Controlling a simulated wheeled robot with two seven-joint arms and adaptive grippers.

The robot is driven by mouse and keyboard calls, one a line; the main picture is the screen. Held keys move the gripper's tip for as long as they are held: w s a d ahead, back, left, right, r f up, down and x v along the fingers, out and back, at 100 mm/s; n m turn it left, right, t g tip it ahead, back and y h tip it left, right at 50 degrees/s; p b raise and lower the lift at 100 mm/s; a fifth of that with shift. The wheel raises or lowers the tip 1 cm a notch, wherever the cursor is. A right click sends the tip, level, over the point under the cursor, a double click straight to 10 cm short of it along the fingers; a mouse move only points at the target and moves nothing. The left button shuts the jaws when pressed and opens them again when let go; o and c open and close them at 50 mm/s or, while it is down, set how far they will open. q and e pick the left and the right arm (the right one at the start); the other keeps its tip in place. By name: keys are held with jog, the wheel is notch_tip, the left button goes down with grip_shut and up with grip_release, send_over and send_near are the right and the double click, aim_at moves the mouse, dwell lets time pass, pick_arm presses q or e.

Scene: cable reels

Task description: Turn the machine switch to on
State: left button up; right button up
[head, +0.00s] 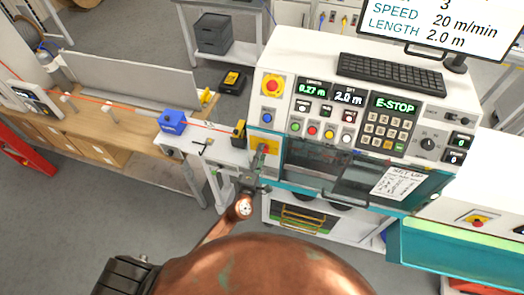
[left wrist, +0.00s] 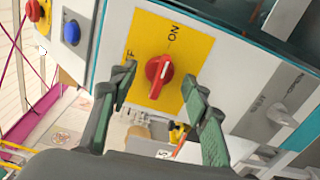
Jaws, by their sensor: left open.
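The machine switch is a red knob (left wrist: 159,68) on a yellow plate (left wrist: 186,48) in the left wrist view. ON is printed above and right of the knob; a letter F shows at its left, the rest of that word hidden. The knob's grip stands roughly upright in the picture. My left gripper (left wrist: 159,76) is open, its two green-padded fingers on either side of the knob, apart from it. In the head view the yellow plate (head: 270,146) is on the machine's left front, with my left gripper (head: 259,165) in front of it and partly hiding it. My right gripper is not in view.
A blue button (left wrist: 71,33) and a red button sit left of the plate, and a grey switch (left wrist: 281,117) to its right. In the head view, the panel's display (head: 395,104) reads E-STOP. A blue box (head: 172,122) stands on the bench at left.

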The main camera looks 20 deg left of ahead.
pick_arm(q)
jog(key=s, duration=0.6)
jog(key=shift+s+a, duration=0.15)
jog(key=shift+s, duration=0.2)
dwell(0.5)
